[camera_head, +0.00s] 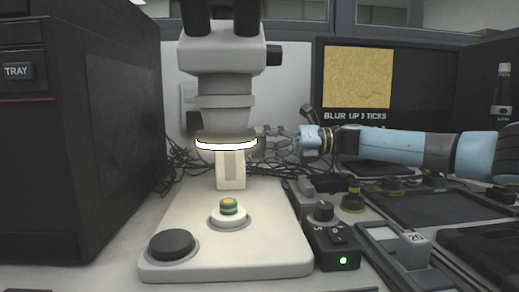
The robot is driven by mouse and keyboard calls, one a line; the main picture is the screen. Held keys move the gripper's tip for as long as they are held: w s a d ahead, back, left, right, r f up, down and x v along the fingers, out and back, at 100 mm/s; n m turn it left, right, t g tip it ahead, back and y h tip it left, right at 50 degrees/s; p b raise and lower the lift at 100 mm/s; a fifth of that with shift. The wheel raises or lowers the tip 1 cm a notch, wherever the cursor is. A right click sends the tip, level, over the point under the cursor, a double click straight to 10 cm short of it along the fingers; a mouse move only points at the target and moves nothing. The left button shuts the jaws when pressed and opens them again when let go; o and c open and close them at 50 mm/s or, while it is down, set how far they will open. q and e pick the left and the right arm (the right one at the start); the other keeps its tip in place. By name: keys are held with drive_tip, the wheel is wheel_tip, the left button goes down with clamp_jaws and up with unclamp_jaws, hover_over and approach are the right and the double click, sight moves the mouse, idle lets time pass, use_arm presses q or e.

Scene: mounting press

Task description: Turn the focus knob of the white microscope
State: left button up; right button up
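The white microscope (225,85) stands at centre left on its white base (240,245), with a lit ring under its head. A black knob (273,55) shows on the right side of its head. My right arm comes in from the right, and my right gripper (268,140) is level with the lit ring, just right of the microscope's column. Its fingertips are small and blurred by the glare, so I cannot tell whether they touch a knob or how far apart they are. No separate focus knob shows clearly there. My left gripper is out of view.
A screen (385,95) behind my arm reads "BLUR UP 3 TICKS". A control box (340,245) with a black dial stands right of the base. A dark cabinet (80,140) fills the left; cables lie behind.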

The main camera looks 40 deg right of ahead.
drive_tip(key=shift+w+a, duration=0.15)
drive_tip(key=c, duration=1.2)
drive_tip(key=shift+o, duration=0.2)
drive_tip(key=m, duration=0.3)
drive_tip(key=shift+r+m+p, duration=0.1)
drive_tip(key=shift+m+p, duration=0.2)
drive_tip(key=shift+p, duration=0.1)
drive_tip(key=o, duration=1.2)
drive_tip(key=shift+c, duration=0.2)
